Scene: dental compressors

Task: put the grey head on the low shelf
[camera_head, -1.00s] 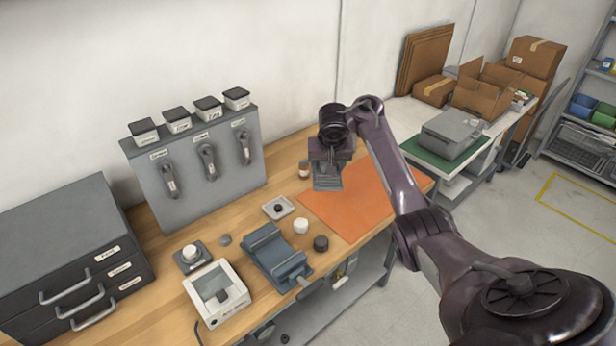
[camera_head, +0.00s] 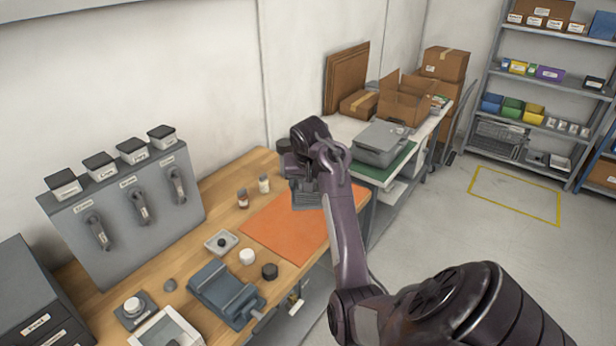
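The grey head (camera_head: 307,196) is a ribbed grey block at the far right end of the orange mat in the picture. My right gripper (camera_head: 304,180) is at its top and appears shut on it, holding it above the bench. My own wrist hides the fingertips and part of the head. The shelving unit at the back right also has a low shelf (camera_head: 512,156) with a wire basket. I cannot tell which one is meant. My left gripper is not in view.
The orange mat (camera_head: 272,226) has free room. A grey case (camera_head: 380,143) sits on the white table. The floor inside the yellow outline (camera_head: 515,197) is clear.

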